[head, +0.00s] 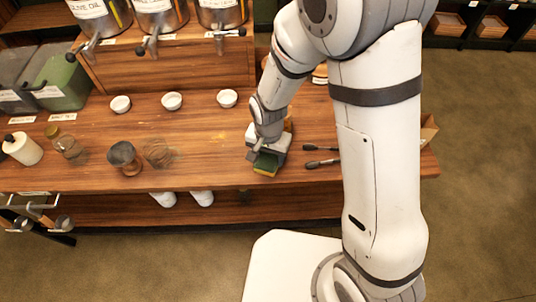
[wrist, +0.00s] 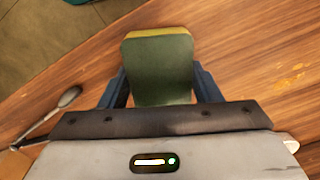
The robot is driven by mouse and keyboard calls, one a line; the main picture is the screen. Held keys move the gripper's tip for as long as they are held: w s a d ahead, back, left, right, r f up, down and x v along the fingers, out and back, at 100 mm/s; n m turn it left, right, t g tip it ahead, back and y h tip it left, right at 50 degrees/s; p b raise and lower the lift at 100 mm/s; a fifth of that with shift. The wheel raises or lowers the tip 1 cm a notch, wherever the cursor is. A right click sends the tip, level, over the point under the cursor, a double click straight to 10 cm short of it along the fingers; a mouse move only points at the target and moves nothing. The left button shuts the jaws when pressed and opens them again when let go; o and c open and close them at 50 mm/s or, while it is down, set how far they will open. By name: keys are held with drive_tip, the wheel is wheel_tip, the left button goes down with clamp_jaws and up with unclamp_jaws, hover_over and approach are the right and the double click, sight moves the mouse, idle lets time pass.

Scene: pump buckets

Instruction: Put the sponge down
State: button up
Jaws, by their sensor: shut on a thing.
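The sponge (head: 266,164) has a dark green face and a yellow layer. It also shows in the wrist view (wrist: 158,68), with its green face towards the camera and a yellow edge at the top. My gripper (head: 268,153) is over the wooden counter (head: 215,160) near its front edge. In the wrist view its two blue fingers (wrist: 160,88) stand on either side of the sponge and are shut on it. I cannot tell whether the sponge touches the counter.
Dark-handled utensils (head: 321,156) lie right of the sponge. Small white bowls (head: 171,101) stand behind to the left. Metal dispensers (head: 160,18) stand on a raised shelf. Bare counter lies left of the sponge.

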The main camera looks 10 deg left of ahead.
sight(268, 157)
drive_tip(key=shift+f, duration=0.2)
drive_tip(key=o, duration=1)
wheel_tip(268, 157, up, 12)
drive_tip(key=shift+r, duration=0.15)
drive_tip(key=s+d+r+t, duration=0.1)
drive_tip(key=d+r, duration=0.3)
drive_tip(key=d, duration=0.4)
drive_tip(key=s+d+r+n+t, duration=0.1)
drive_tip(key=s+d+r, duration=0.3)
drive_tip(key=d, duration=0.3)
drive_tip(key=s+d+r+t, duration=0.1)
drive_tip(key=d+r, duration=0.3)
drive_tip(key=d, duration=0.4)
drive_tip(key=shift+s+d+r+n, duration=0.1)
drive_tip(key=shift+s+d+n, duration=0.25)
drive_tip(key=shift+s, duration=0.35)
drive_tip(key=shift+a, duration=0.1)
